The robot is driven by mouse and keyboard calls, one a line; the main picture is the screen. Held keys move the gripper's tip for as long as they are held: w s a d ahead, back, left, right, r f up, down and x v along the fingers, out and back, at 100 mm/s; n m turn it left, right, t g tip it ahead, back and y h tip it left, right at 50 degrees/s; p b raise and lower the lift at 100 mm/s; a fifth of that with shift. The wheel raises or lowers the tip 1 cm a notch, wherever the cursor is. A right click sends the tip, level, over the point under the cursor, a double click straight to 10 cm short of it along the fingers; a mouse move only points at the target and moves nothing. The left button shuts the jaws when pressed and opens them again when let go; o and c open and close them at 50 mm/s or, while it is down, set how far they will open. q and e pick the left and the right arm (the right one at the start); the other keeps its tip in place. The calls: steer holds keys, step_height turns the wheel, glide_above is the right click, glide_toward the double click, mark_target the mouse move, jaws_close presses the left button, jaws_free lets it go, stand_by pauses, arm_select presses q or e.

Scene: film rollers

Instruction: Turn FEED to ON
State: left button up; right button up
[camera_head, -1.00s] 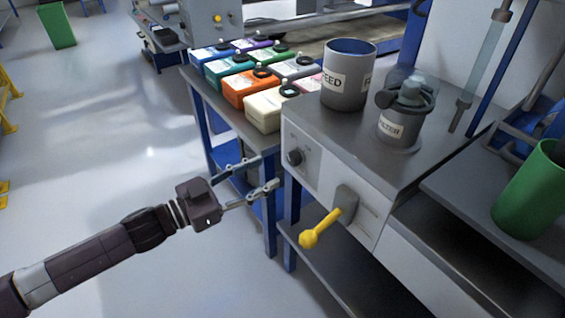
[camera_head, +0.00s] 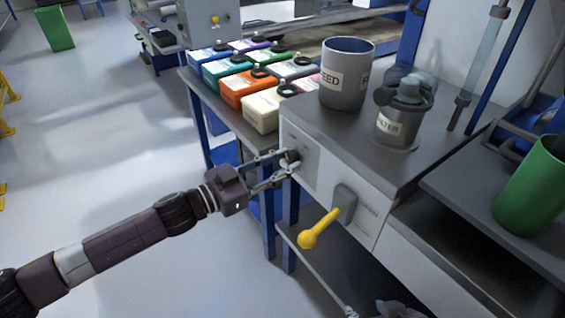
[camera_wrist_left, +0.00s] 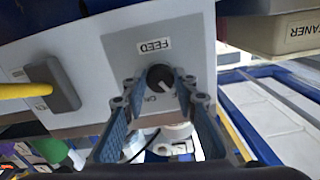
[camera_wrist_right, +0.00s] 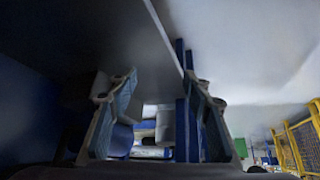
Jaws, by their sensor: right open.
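The FEED knob (camera_head: 291,157) is a round black dial on the pale front panel of the machine (camera_head: 338,178). In the left wrist view the knob (camera_wrist_left: 160,77) sits below a FEED label (camera_wrist_left: 154,46), with a small white mark toward its lower right. My left gripper (camera_head: 280,166) is at the panel, its open fingers on either side of the knob. I cannot tell whether they touch it. My right gripper (camera_wrist_right: 152,95) is open and empty in its wrist view, under a grey surface.
A yellow-handled lever (camera_head: 318,230) sticks out of the panel right of the knob. A FEED cup (camera_head: 345,85) and a FILTER vessel (camera_head: 397,125) stand on the machine top. Several coloured containers (camera_head: 246,88) stand on the table behind.

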arm_select(q)
steer(key=c, duration=0.5)
steer(key=shift+r+m+p, duration=0.1)
steer(key=shift+m+p, duration=0.8)
steer(key=shift+c, duration=0.2)
steer(key=m+p, duration=0.1)
steer(key=m, duration=0.1)
steer(key=shift+m+p, duration=0.3)
steer(key=shift+p, duration=0.05)
arm_select(e)
steer(key=s+d+g, duration=0.2)
steer(key=s+g, duration=0.1)
steer(key=s, duration=0.4)
arm_select(q)
steer(key=m+p, duration=0.1)
steer(key=m, duration=0.3)
steer(key=shift+m+p, duration=0.5)
steer(key=shift+m, duration=1.3)
arm_select(e)
step_height(320, 180, down, 8)
steer(key=w+g, duration=0.1)
steer(key=shift+w+a+f+h, duration=0.15)
steer(key=shift+h, duration=0.25)
arm_select(q)
steer(key=o, duration=1.2)
steer(key=shift+c, duration=0.2)
arm_select(e)
steer(key=shift+f, duration=0.1)
